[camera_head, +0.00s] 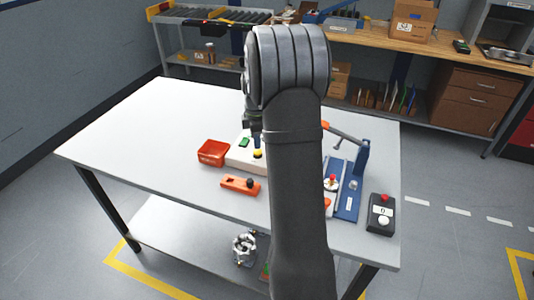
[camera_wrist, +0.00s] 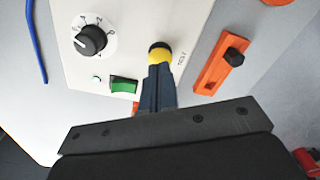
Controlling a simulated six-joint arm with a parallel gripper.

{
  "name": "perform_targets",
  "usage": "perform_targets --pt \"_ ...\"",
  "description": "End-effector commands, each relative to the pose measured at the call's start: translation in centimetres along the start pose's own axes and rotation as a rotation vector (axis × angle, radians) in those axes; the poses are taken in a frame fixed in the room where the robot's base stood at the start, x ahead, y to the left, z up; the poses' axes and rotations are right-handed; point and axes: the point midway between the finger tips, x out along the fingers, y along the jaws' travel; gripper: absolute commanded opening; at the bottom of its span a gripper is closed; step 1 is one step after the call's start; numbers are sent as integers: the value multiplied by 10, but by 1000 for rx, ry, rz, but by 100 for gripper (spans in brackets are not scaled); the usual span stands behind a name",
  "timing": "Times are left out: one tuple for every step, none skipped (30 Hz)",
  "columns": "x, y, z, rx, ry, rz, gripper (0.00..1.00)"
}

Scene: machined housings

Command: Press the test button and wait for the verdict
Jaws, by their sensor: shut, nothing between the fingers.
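The white test box (camera_wrist: 131,60) fills the middle of the wrist view, and its panel also shows in the head view (camera_head: 238,158), partly behind my arm. The yellow test button (camera_wrist: 158,52) with a black rim is marked "TEST"; it shows in the head view (camera_head: 257,154) too. My gripper (camera_wrist: 160,68) is shut and empty, its blue fingertips at the yellow button and covering its lower part. I cannot tell whether they touch or press it.
An orange block with a black knob (camera_wrist: 221,65) lies right of the box. A red bin (camera_head: 212,152) stands left of it. A blue fixture (camera_head: 348,188) and a dark button box (camera_head: 381,214) stand at the right. The table's left part is clear.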

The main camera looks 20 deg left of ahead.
Motion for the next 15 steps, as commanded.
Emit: perform_targets --pt "2 0 0 0 0 -1 0" --pt "3 0 0 0 0 -1 0" --pt "5 0 0 0 0 -2 0" --pt "6 0 0 0 0 -2 0" --pt "7 0 0 0 0 -2 0" --pt "9 0 0 0 0 -2 0" --pt "10 0 0 0 0 -2 0" --pt "11 0 0 0 0 -2 0" --pt "13 0 0 0 0 -2 0" --pt "14 0 0 0 0 -1 0" --pt "15 0 0 0 0 -1 0" --pt "17 0 0 0 0 -1 0" --pt "18 0 0 0 0 -1 0" --pt "19 0 0 0 0 -1 0" --pt "21 0 0 0 0 -1 0"
